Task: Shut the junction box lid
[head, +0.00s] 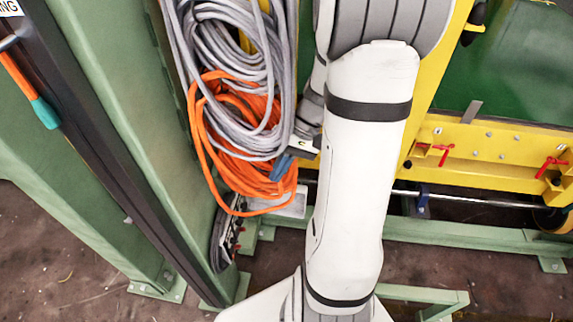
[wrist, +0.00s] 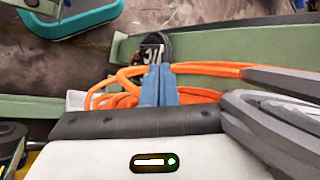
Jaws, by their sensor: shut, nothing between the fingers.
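My gripper (head: 281,168) shows in the head view as blue fingers in front of the hanging orange cable. In the wrist view my gripper (wrist: 159,70) has its two blue fingers together, with nothing between them. No junction box lid can be made out with certainty. A pale grey flat piece (head: 292,207) shows below the gripper, partly behind the orange cable; I cannot tell if it belongs to the box. A dark fitting with small red parts (head: 231,238) sits low on the green post, left of it. It may be what shows beyond my fingertips in the wrist view (wrist: 152,48).
Orange cable (head: 215,175) and grey cable (head: 215,45) hang in coils close around my gripper. A green post (head: 140,120) stands to the left. A yellow beam with red clamps (head: 490,142) and green floor rails (head: 460,238) lie to the right.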

